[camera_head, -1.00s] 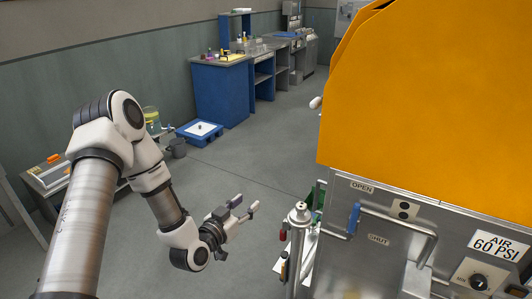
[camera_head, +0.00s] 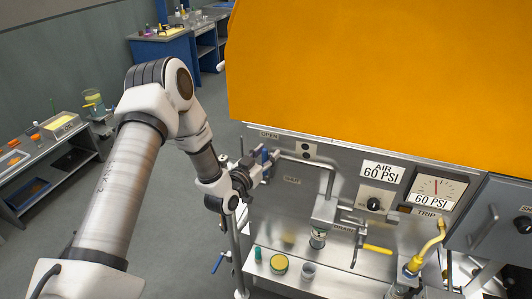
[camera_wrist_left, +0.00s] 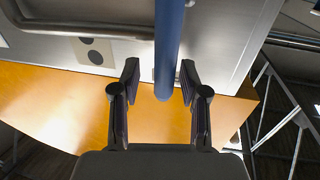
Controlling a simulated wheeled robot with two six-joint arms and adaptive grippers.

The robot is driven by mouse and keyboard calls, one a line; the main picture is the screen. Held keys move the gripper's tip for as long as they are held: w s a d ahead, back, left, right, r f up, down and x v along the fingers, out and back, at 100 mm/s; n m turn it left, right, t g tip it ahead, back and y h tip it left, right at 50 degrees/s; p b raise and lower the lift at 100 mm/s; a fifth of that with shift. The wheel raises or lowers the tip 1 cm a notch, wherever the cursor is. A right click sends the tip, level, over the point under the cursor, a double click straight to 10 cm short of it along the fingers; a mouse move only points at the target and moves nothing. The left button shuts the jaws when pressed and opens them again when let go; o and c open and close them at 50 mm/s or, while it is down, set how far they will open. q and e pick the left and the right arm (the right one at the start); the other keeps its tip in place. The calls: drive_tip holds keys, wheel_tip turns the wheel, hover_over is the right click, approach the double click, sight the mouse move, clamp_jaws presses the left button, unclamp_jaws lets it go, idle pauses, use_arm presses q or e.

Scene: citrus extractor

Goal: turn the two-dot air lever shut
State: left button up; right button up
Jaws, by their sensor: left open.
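The air lever has a blue handle (camera_head: 265,154) at the left edge of the steel panel, beside a plate with two dots (camera_head: 306,151). The OPEN label (camera_head: 269,134) is just above the handle, and the SHUT label (camera_head: 292,181) is lower right. My left gripper (camera_head: 262,166) is at the handle and partly covers it. In the left wrist view, the blue handle (camera_wrist_left: 168,45) runs between the two open fingers (camera_wrist_left: 160,75), with gaps on both sides. The two-dot plate (camera_wrist_left: 92,51) shows at upper left there. My right gripper is not in view.
A metal pipe (camera_head: 315,163) runs right of the handle. An orange hood (camera_head: 360,80) overhangs the panel. A yellow-handled lever (camera_head: 378,249), a pressure dial (camera_head: 437,189) and a steel shelf (camera_head: 330,282) with small containers lie to the right and below.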

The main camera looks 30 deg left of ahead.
use_arm(q)
drive_tip(key=shift+s+a, duration=0.1)
drive_tip(key=shift+a, duration=0.15)
clamp_jaws()
